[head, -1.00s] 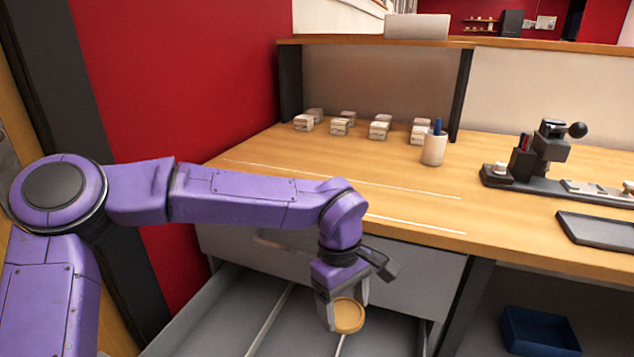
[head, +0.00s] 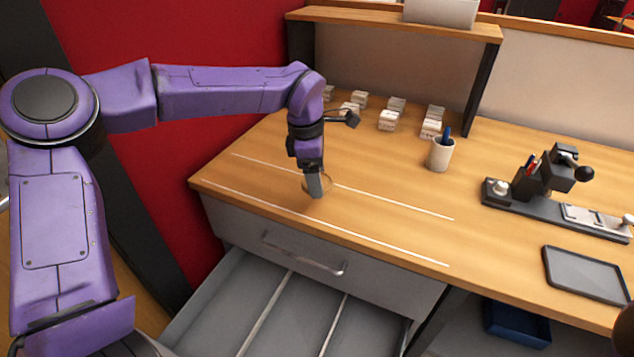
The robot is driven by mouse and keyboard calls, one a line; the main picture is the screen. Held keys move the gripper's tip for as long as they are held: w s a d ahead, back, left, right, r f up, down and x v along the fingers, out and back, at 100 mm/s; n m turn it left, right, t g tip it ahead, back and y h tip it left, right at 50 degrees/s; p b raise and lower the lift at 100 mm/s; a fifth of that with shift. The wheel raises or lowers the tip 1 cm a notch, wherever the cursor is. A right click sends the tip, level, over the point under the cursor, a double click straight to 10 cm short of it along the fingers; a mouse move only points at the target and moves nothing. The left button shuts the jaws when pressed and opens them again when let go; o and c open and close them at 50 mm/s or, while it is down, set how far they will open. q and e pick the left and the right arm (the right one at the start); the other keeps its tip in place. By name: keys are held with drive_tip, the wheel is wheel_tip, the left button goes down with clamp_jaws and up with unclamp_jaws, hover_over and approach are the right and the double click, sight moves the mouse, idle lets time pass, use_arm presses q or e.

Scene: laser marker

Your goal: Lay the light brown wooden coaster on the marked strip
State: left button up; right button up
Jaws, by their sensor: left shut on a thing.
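The light brown wooden coaster (head: 327,184) is in my left gripper (head: 314,187), mostly hidden behind the fingers, with only its edges showing. My left gripper points down and is shut on the coaster. It is over the marked strip (head: 370,216), the band of wooden desk top between two long white lines. The coaster appears close to the desk; I cannot tell whether it touches. My right gripper is not in view.
An open grey drawer (head: 240,290) with dividers juts out below the desk's front edge. Several small stacked blocks (head: 388,120) and a pen cup (head: 440,155) stand behind the strip. A black marking device (head: 545,180) and dark tray (head: 588,273) are at right. The strip's right part is clear.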

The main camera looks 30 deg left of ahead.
use_arm(q)
drive_tip(key=w+f, duration=0.1)
drive_tip(key=w+a+f, duration=0.1)
drive_tip(key=f, duration=0.1)
drive_tip(key=shift+w+a+f, duration=0.1)
drive_tip(key=shift+w+a, duration=0.05)
drive_tip(key=shift+w, duration=0.05)
wheel_tip(320, 180, down, 3)
drive_tip(key=shift+f, duration=0.1)
drive_tip(key=o, duration=1)
drive_tip(key=shift+f, duration=0.1)
drive_tip(key=shift+o, duration=0.2)
drive_tip(key=r, duration=0.4)
drive_tip(key=a+r, duration=0.1)
drive_tip(key=r, duration=0.7)
drive_tip(key=shift+s+a+r, duration=0.15)
drive_tip(key=shift+s+a, duration=0.15)
drive_tip(key=shift+s, duration=0.1)
